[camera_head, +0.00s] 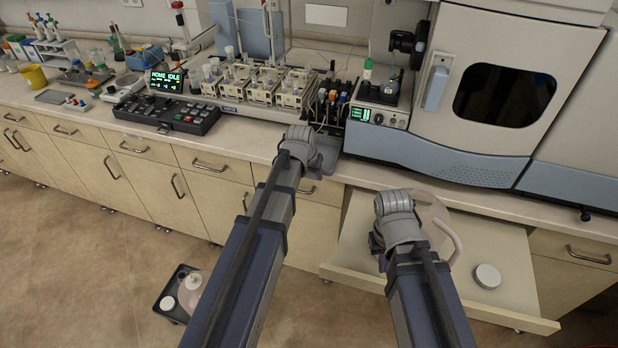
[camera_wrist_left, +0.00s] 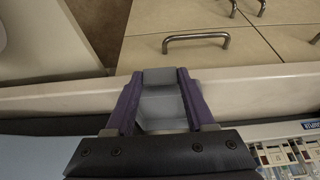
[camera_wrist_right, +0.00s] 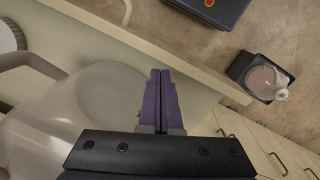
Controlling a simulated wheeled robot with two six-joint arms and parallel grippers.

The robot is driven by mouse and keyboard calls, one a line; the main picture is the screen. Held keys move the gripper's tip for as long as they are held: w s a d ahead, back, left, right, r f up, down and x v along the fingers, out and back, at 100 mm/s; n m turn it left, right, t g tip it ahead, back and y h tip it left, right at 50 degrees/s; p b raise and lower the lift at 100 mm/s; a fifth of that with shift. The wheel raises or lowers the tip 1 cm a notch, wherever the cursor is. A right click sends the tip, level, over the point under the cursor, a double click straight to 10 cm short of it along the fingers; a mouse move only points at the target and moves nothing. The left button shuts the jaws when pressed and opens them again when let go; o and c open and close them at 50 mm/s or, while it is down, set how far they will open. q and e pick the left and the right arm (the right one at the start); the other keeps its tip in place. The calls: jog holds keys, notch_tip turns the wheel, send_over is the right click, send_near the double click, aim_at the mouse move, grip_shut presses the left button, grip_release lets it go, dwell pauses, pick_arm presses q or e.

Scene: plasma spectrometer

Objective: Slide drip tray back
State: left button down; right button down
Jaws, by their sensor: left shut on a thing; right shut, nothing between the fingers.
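The grey drip tray (camera_head: 328,152) sits at the front edge of the bench, below the tubing and pump area, partly hidden behind my left wrist. In the left wrist view, my left gripper (camera_wrist_left: 160,77) is shut on a grey part of the drip tray (camera_wrist_left: 162,106), which lies between its purple fingers at the bench edge. In the head view the left fingertips are hidden by the arm. My right gripper (camera_wrist_right: 161,76) is shut and empty, beside a large translucent jug (camera_wrist_right: 75,125).
An open pull-out shelf (camera_head: 350,250) holds the jug (camera_head: 440,215) and a white lid (camera_head: 487,276). A black floor tray (camera_head: 172,300) holds a bottle. A spectrometer (camera_head: 450,160) stands right of the drip tray, and a control panel (camera_head: 165,115) lies to the left.

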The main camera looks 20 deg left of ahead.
pick_arm(q)
jog(key=shift+w+d, duration=0.2)
jog(key=shift+w, duration=5)
jog(key=shift+c, duration=0.9)
grip_release()
jog(key=shift+s+r, duration=0.1)
jog(key=shift+r, duration=0.05)
pick_arm(e)
jog(key=shift+r, duration=0.15)
pick_arm(q)
jog(key=p+v, duration=0.7)
jog(key=shift+r, duration=0.3)
pick_arm(e)
notch_tip(320, 180, up, 7)
pick_arm(q)
jog(key=shift+s+f, duration=0.1)
